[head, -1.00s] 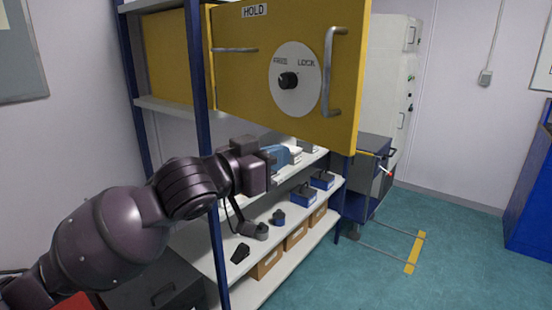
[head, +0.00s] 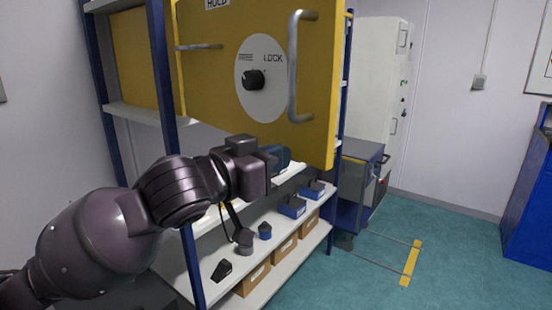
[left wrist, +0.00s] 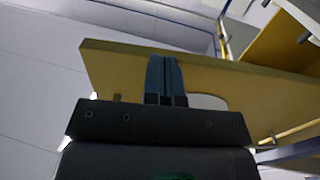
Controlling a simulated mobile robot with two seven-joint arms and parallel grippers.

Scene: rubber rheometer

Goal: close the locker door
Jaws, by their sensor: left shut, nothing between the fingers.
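The yellow locker door (head: 210,85) fills the upper middle of the head view, with a bar handle (head: 296,70) and a round white dial with a black knob (head: 252,80). It stands out in front of the blue shelf frame, at an angle to it, so it looks open. My left gripper (head: 280,157) is just below the door's lower edge in the head view. In the left wrist view its blue-grey fingers (left wrist: 166,80) are together and empty, overlapping the yellow door panel (left wrist: 115,68). I cannot tell whether they touch it. My right gripper is not in view.
Shelves under the door hold blue boxes (head: 292,206) and cardboard boxes (head: 285,247). A blue-grey cart (head: 350,180) and a white cabinet (head: 375,85) stand behind to the right. The teal floor (head: 455,240) at right is mostly clear.

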